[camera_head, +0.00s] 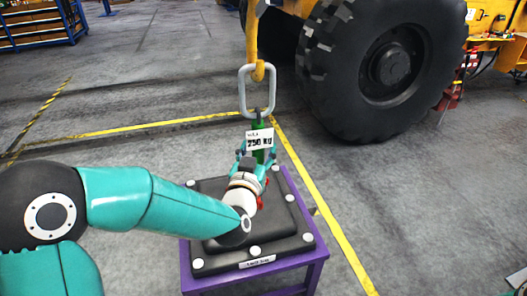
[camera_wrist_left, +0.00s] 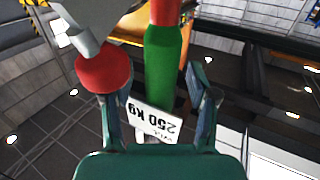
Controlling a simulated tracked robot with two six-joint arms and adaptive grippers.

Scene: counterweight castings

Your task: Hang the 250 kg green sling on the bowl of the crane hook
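The green sling (camera_head: 264,128) hangs upright with a white 250 kg tag (camera_head: 259,139). Its grey oblong link (camera_head: 242,93) is above it. The yellow crane hook (camera_head: 252,42) comes down from the top of the head view, and its lower end overlaps the link's top bar; the link appears to hang on it, but contact is hard to judge. My left gripper (camera_head: 256,158) is around the green sling just below the tag. In the left wrist view, the sling (camera_wrist_left: 163,70) stands between the fingers with gaps on both sides, so the gripper looks open. My right gripper is not in view.
A black casting (camera_head: 215,262) with white round spots lies on a purple stand (camera_head: 318,252) under the gripper. A large tyre (camera_head: 375,70) of a yellow machine stands behind right. Blue shelving (camera_head: 40,28) is far left.

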